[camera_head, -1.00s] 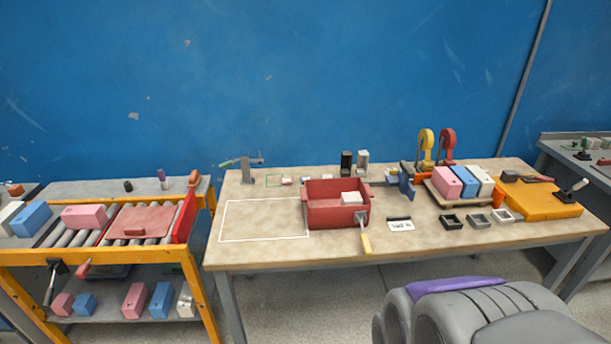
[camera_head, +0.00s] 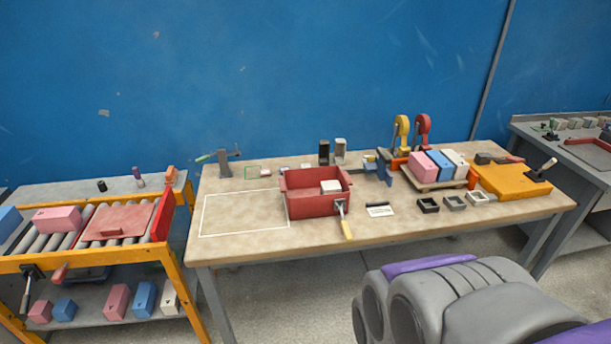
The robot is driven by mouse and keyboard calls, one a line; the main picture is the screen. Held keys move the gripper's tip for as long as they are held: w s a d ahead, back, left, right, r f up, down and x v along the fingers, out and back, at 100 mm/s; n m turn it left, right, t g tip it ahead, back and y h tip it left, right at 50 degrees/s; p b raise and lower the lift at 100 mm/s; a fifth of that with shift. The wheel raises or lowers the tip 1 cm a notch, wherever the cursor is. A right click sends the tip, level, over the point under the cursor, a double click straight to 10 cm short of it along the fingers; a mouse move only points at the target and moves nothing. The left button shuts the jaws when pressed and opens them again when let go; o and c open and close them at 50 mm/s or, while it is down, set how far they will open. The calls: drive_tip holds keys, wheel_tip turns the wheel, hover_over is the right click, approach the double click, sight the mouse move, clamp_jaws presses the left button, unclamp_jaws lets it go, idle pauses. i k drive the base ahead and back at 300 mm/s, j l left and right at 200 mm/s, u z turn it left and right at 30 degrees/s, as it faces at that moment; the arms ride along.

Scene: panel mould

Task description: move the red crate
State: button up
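The red crate (camera_head: 312,207) stands upright on the workbench (camera_head: 260,239), a little left of its middle. A white block (camera_head: 331,187) shows inside it. A tool with a pale yellow handle (camera_head: 346,229) is at the crate's front right corner and hangs toward the bench's front edge; I cannot tell whether it is attached. A white outlined rectangle (camera_head: 243,213) is marked on the bench just left of the crate, and its inside is bare. My gripper is not in view; only grey and purple parts of my own arm show at the bottom right.
Pink, blue and white blocks stand on a tray (camera_head: 433,183) at the right, beside an orange plate (camera_head: 511,179). Small frames (camera_head: 454,202) and a white card (camera_head: 380,211) lie right of the crate. A vise-like tool (camera_head: 222,162) stands behind the outline. A roller stand (camera_head: 93,249) is at left.

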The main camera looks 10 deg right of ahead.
sight(300, 186)
drive_tip(key=i+l+u, duration=0.25)
drive_tip(key=i+l, duration=0.4)
drive_tip(key=i+l+u, duration=0.3)
drive_tip(key=i+l, duration=0.5)
